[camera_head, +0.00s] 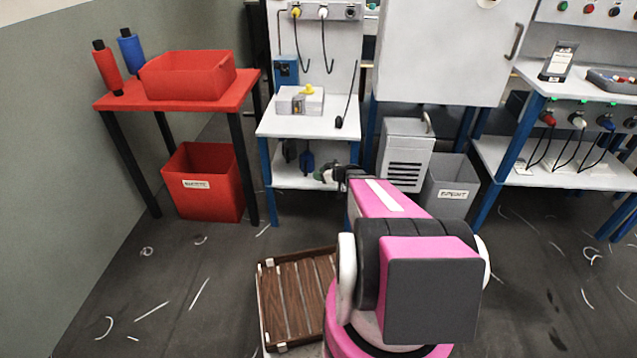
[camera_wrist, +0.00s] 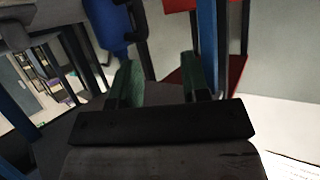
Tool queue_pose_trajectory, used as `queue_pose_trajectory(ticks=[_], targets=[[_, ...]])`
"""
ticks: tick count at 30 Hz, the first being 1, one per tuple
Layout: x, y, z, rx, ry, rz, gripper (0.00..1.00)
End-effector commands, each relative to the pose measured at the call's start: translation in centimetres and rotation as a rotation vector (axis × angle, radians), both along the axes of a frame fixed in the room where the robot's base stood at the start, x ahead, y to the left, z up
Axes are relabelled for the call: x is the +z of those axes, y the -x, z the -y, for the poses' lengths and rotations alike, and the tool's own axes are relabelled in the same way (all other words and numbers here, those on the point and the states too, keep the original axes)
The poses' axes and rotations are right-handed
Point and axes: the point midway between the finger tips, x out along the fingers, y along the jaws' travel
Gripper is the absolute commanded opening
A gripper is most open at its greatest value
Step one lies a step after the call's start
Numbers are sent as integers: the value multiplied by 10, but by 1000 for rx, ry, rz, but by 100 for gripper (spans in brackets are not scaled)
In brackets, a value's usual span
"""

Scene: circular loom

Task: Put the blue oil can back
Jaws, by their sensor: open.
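A blue object (camera_head: 307,161), which looks like the blue oil can, stands on the lower shelf of the small white table. It is small and partly in shadow. My gripper (camera_head: 328,172) is at the right end of that shelf, to the right of the blue object and apart from it. In the wrist view my gripper (camera_wrist: 158,78) is open, with two green fingers and nothing between them. A rounded blue body (camera_wrist: 108,24), probably the same can, shows above and left of the fingertips, partly cut off by the top edge.
The white table (camera_head: 268,128) has blue legs beside the shelf. A grey box (camera_head: 402,150) and a grey bin (camera_head: 450,185) stand to its right. A red table (camera_head: 120,101) and red bin (camera_head: 203,200) are left. A wooden pallet (camera_head: 292,300) lies on the floor.

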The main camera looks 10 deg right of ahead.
Motion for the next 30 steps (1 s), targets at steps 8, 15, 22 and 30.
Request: queue_pose_trajectory(ticks=[8,15,22,30], targets=[[47,73,-67,92,-2,-356,42],[82,152,-96,-6,120,-739,42],[117,219,-91,-289,303,-994,42],[143,252,-75,-558,416,-1068,42]])
